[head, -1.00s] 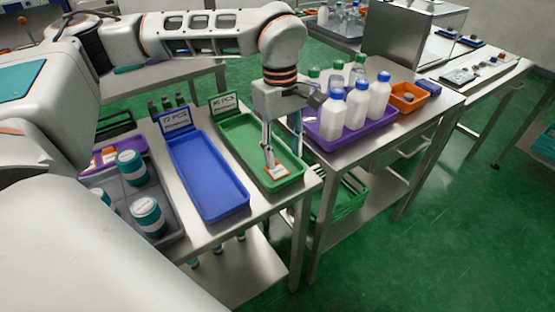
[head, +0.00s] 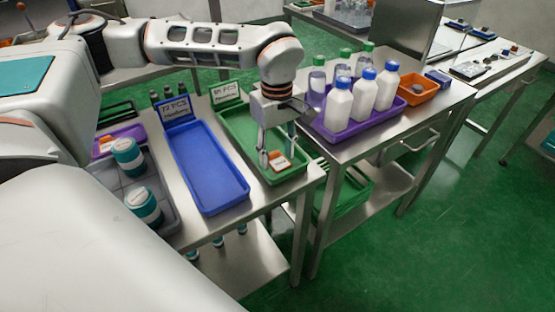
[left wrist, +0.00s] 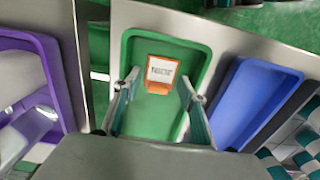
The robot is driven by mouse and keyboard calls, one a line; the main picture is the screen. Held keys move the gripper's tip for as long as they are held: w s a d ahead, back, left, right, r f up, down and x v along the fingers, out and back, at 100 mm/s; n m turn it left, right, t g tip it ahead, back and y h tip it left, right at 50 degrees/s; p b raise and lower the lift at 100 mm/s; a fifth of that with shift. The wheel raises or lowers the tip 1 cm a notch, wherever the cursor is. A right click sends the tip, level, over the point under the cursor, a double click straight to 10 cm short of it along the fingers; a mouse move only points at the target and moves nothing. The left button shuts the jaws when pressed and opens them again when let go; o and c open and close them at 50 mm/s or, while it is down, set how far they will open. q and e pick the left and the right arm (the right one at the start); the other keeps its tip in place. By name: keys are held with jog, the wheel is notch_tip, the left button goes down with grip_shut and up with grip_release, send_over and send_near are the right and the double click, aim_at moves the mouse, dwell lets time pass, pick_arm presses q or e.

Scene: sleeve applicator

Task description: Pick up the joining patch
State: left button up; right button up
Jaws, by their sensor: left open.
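The joining patch appears to be the small orange-and-white piece (head: 278,159) lying in the near end of the green tray (head: 240,134). In the left wrist view the patch (left wrist: 161,72) shows a white face with dark print and an orange border with a tab. My left gripper (head: 277,150) is open over the tray, pointing down, with its fingers on either side of the patch. In the left wrist view the patch lies between and slightly beyond the fingertips (left wrist: 158,84). Whether they touch it cannot be told. My right gripper is not in view.
A blue tray (head: 240,190) lies left of the green one. A grey crate (head: 168,190) with teal-and-white jars is farther left. A purple tray (head: 325,132) with bottles and an orange bin (head: 418,91) stand on the table to the right.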

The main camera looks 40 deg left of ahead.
pick_arm(q)
jog(key=c, duration=0.9)
jog(key=shift+o, duration=0.2)
jog(key=shift+r, duration=0.15)
